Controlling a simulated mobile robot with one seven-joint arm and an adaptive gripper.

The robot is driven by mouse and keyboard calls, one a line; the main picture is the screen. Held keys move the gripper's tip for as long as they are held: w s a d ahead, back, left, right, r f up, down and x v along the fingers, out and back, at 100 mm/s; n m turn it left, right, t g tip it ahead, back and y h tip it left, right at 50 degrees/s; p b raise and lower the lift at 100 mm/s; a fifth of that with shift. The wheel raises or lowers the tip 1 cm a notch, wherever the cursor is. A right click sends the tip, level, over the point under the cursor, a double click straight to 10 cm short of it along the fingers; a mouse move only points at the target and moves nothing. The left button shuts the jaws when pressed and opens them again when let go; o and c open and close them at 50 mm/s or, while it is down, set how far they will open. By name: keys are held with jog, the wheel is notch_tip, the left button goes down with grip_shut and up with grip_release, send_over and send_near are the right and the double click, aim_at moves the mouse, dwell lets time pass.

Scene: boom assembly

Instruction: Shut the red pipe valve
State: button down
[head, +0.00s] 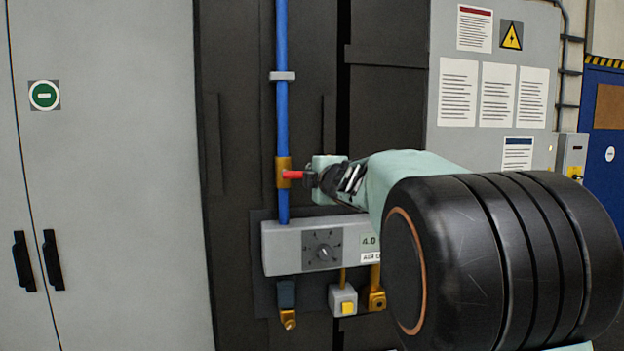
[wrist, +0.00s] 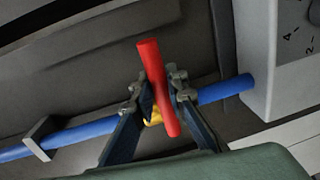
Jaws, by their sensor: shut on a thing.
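The red valve handle (head: 292,174) sits on a brass valve body (head: 282,171) on the upright blue pipe (head: 281,110). In the head view it points right, towards my gripper (head: 311,178). In the wrist view the red handle (wrist: 150,58) lies across the line of the blue pipe (wrist: 90,132), roughly at a right angle to it. My gripper (wrist: 158,88) is shut on the handle, with one finger on each side. Most of the brass body is hidden behind the handle and fingers in the wrist view.
A grey control box (head: 290,248) with a dial and a 4.0 display stands just below the valve. A yellow button box (head: 343,300) and brass fittings hang under it. A pipe clamp (head: 283,76) is higher up. A grey cabinet (head: 110,180) stands left.

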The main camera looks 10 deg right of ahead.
jog(key=shift+r, duration=0.1)
dwell(0.4)
jog(key=c, duration=1.9)
grip_release()
jog(key=s, duration=0.7)
jog(key=shift+s+r, duration=0.25)
jog(key=shift+r, duration=0.15)
